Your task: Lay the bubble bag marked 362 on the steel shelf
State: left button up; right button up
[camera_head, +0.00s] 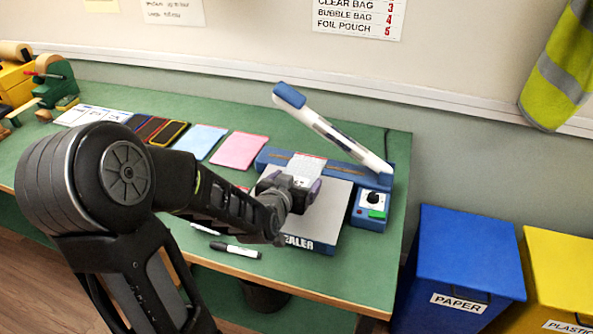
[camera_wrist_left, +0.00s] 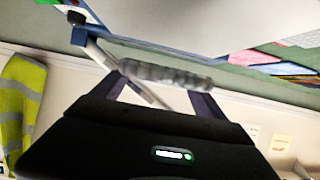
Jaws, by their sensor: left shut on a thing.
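A pale, translucent bubble bag (camera_head: 307,167) is between the fingers of my left gripper (camera_head: 295,187), over the heat sealer. Its number cannot be read. In the left wrist view the bag (camera_wrist_left: 165,75) shows edge-on as a bumpy grey strip across the fingertips of my left gripper (camera_wrist_left: 160,92). The gripper is shut on it. The grey flat shelf (camera_head: 337,212) in front of the sealer lies under the gripper, partly hidden by the hand. I cannot tell whether the bag touches it. My right gripper is not in view.
The blue sealer (camera_head: 375,207) has its long arm (camera_head: 335,132) raised. A pink pouch (camera_head: 239,150), a light blue pouch (camera_head: 202,141) and a black marker (camera_head: 235,249) lie on the green bench (camera_head: 383,262). Blue (camera_head: 465,255) and yellow (camera_head: 560,270) bins stand at right.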

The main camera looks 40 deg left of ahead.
pick_arm(q)
jog(key=shift+s+a+r, duration=0.2)
jog(key=shift+s+a, duration=0.05)
jog(key=shift+a, duration=0.05)
jog(key=shift+w+d+f, duration=0.1)
jog(key=shift+w+f, duration=0.05)
jog(key=shift+f+b, duration=1.35)
jog(key=shift+f, duration=0.65)
jog(key=w, duration=0.2)
jog(key=w+a, duration=0.1)
jog(key=w, duration=0.1)
jog(key=w+a+p, duration=0.1)
jog(key=w, duration=0.1)
jog(key=shift+w+a+f, duration=0.1)
jog(key=shift+f, duration=0.15)
jog(key=shift+w+a+f+b, duration=0.1)
jog(key=shift+w+f+b, duration=0.1)
jog(key=shift+f+b, duration=0.45)
jog(key=shift+b, duration=0.25)
jog(key=shift+f+b, duration=0.55)
jog(key=shift+b, duration=0.2)
jog(key=o, duration=1.5)
jog(key=shift+c, duration=0.2)
